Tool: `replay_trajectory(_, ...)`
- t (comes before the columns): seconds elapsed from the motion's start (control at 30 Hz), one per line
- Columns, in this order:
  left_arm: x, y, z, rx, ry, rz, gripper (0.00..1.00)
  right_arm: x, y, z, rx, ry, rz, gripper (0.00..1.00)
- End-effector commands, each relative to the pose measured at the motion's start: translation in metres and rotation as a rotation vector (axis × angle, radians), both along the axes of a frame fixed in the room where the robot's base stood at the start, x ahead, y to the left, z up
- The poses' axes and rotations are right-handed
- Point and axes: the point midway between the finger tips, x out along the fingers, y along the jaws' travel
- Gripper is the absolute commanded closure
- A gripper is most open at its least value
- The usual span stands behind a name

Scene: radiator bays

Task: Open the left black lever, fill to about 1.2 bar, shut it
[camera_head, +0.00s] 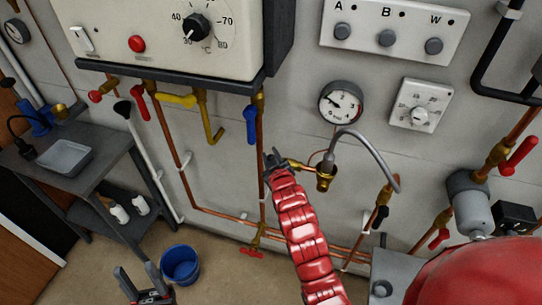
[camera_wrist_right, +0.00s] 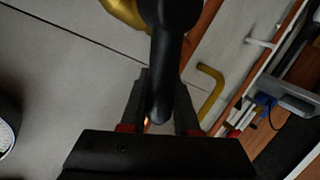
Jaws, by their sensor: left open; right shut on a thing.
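My right gripper (camera_head: 273,160) is at the left brass valve (camera_head: 325,172) of the filling loop, below the gauge. In the right wrist view its fingers (camera_wrist_right: 162,105) are closed around the black lever (camera_wrist_right: 170,45), beside a brass fitting. In the head view the gripper mostly hides this lever. A grey braided hose (camera_head: 372,147) arches from that valve to the right. A second black lever (camera_head: 380,217) hangs on the right pipe. The round pressure gauge (camera_head: 340,102) has its needle toward the upper left; the exact value is too small to read. My left gripper (camera_head: 136,272) is open and empty, low above the floor.
The boiler (camera_head: 155,35) hangs above with yellow, red and blue handles (camera_head: 250,125) beneath. A blue bucket (camera_head: 180,263) stands on the floor beside my left gripper. A grey bench (camera_head: 95,160) is at left. A red vessel (camera_head: 480,275) fills the lower right.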

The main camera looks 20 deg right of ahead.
Motion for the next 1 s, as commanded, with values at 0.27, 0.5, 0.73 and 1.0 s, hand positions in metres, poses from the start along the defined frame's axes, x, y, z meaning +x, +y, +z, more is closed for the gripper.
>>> replay_trajectory(0.27, 0.0, 0.0, 0.0, 0.0, 0.0, 0.0, 0.5, 0.0, 0.0, 0.0, 0.001, 0.0, 0.001, 0.41)
replay_trajectory(0.5, 0.0, 0.0, -0.001, 0.0, 0.0, 0.0, 0.5, -0.001, 0.0, 0.0, 0.001, -0.001, 0.0, 0.41)
replay_trajectory(0.73, 0.0, 0.0, -0.011, 0.0, 0.0, 0.0, 0.5, -0.019, 0.001, 0.002, 0.001, 0.0, 0.0, 0.41)
replay_trajectory(1.0, 0.0, 0.0, -0.02, 0.0, 0.0, 0.0, 0.5, -0.069, 0.005, 0.019, 0.001, 0.0, 0.001, 0.41)
